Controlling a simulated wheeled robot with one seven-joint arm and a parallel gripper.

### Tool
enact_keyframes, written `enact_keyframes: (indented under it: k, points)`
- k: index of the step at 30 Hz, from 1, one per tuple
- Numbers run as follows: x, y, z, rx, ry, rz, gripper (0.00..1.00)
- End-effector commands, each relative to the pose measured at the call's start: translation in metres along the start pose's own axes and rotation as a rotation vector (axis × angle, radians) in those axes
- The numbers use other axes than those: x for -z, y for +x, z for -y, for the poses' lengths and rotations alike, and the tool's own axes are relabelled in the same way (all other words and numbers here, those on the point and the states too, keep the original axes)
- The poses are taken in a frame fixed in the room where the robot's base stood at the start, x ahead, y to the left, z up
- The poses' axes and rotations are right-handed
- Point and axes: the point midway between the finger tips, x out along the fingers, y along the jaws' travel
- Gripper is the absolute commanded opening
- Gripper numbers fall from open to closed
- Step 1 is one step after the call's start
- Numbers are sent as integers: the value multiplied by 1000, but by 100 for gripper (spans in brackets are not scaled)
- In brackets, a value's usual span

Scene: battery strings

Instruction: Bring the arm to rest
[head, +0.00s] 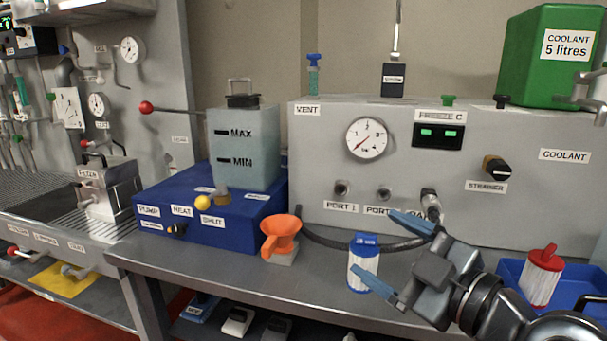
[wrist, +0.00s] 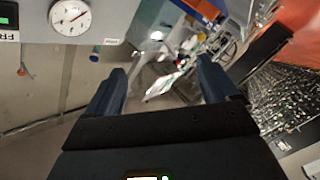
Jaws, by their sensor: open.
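My gripper (head: 393,252) is at the right front of the head view, raised before the grey coolant panel (head: 445,205). Its two blue fingers are spread wide with nothing between them. In the wrist view the open fingers of my gripper (wrist: 165,90) also frame empty space, with a far part of the room beyond. In the head view the lower finger passes in front of a white canister with a blue cap (head: 365,265). I cannot tell from this whether they touch.
A blue tray (head: 510,268) with a red-capped canister (head: 543,275) is at the right. A black hose (head: 340,243) lies behind. A blue box (head: 160,205) carries a coolant tank (head: 258,150).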

Motion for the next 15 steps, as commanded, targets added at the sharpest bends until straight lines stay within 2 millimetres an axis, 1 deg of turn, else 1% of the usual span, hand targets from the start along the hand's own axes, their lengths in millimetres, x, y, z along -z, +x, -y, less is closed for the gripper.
enact_keyframes:
  k: [1, 5, 8, 11, 14, 15]
  points:
    - [-2, -4, 12, -34, 77, 9, 87]
    - [-13, -19, 35, -134, 262, 45, 87]
    - [-23, -35, 56, -204, 389, 82, 87]
    - [-33, -56, 78, -270, 503, 124, 87]
    - [-43, -81, 102, -330, 601, 171, 87]
    - [-46, -92, 112, -352, 636, 190, 87]
